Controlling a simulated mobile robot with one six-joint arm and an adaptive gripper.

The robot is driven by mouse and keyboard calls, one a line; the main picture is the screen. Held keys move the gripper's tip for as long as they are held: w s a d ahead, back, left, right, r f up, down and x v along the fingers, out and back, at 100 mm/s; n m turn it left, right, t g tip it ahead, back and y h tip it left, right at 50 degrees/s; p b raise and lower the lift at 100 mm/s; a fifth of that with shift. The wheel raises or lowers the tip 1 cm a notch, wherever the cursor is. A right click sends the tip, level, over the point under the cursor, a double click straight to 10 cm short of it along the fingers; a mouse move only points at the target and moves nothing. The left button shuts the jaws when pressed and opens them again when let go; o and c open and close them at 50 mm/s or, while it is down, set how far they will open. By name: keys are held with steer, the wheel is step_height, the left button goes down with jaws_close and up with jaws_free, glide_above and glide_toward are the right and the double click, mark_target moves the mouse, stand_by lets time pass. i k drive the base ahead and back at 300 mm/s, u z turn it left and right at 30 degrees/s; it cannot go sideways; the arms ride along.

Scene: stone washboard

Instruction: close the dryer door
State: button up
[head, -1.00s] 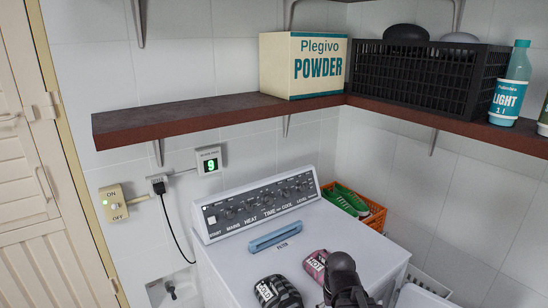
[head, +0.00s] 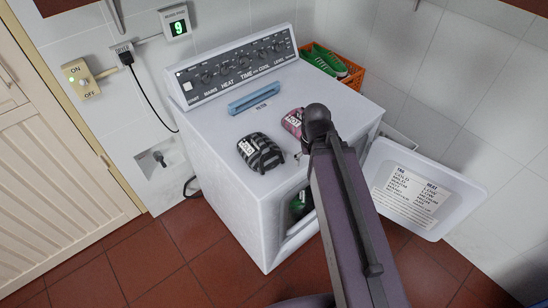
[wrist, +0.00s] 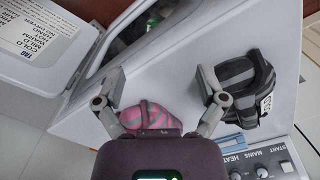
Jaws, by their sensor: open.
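The white dryer (head: 235,205) stands against the wall. Its door (head: 428,190), white with a printed label inside, hangs wide open at the right of the dryer's front. The door also shows at the upper left in the wrist view (wrist: 50,30). Dark and green laundry (head: 300,205) shows in the dryer's opening. My gripper (wrist: 160,80) is open above the dryer's top, its fingers either side of a pink striped bundle (wrist: 150,115) seen beyond them. I cannot tell whether they touch it. My arm hides most of the gripper in the head view.
A grey striped bundle (head: 261,152) and the pink one marked HOT lie on the dryer top, near a blue filter handle (head: 254,98). An orange crate (head: 345,72) with green shoes stands behind. Red tiled floor (head: 150,260) lies clear at the front left.

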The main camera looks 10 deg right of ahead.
mark_target(428, 198)
steer(key=z, duration=0.95)
steer(key=k, duration=0.8)
steer(key=z, duration=0.35)
steer(key=i, duration=0.5)
